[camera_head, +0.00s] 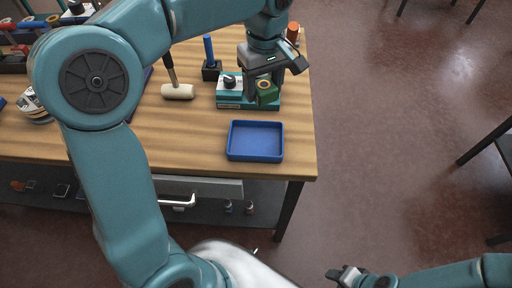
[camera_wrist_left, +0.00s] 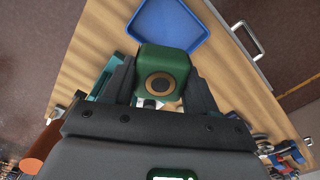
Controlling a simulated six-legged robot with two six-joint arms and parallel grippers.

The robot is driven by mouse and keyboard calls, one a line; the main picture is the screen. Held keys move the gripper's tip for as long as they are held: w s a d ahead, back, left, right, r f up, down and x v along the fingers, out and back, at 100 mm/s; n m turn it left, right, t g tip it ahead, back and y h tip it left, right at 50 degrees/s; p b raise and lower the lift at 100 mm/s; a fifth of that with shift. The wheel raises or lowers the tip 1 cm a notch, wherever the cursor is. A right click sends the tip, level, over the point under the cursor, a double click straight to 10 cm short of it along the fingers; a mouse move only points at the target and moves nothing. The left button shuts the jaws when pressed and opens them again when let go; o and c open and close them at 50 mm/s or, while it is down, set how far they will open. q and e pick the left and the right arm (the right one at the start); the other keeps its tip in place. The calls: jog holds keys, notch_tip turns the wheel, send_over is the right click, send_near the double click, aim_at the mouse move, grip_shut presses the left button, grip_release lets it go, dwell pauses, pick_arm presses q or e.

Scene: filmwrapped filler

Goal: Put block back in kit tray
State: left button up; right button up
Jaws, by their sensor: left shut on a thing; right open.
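In the left wrist view the green block (camera_wrist_left: 162,76) sits between the two dark fingers (camera_wrist_left: 162,88). The blue kit tray (camera_head: 233,142) lies on the table near its front right corner and looks empty. The block is behind the tray in the head view, over or in front of a teal-and-white device. Whether it touches the device I cannot tell. My right gripper (camera_head: 346,275) is open and empty, low at the bottom, away from the table.
The teal device with a black knob (camera_head: 229,84) stands behind the tray. A mallet (camera_head: 178,91) and a blue-handled tool in a dark holder (camera_head: 211,70) stand left of it. An orange cylinder (camera_head: 293,32) is at the back right. Bare wood surrounds the tray.

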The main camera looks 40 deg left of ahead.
pick_arm(q)
jog(key=shift+s+a+r+n, duration=0.15)
jog(key=shift+s+r+n, duration=0.1)
jog(key=shift+r+n, duration=0.2)
jog(key=shift+s+a+r+n, duration=0.15)
jog(key=shift+s+r+n, duration=0.05)
jog(key=shift+r+n, duration=0.2)
jog(key=shift+s+a+r+n+b, duration=0.2)
jog(key=shift+n+b, duration=0.1)
jog(key=shift+n, duration=0.25)
send_over(255, 142)
notch_tip(255, 142, down, 14)
jog(key=shift+f+b, duration=0.1)
jog(key=shift+b, duration=0.25)
notch_tip(255, 142, down, 4)
jog(key=shift+s+d+f, duration=0.1)
jog(key=shift+f, duration=0.55)
jog(key=shift+r, duration=0.1)
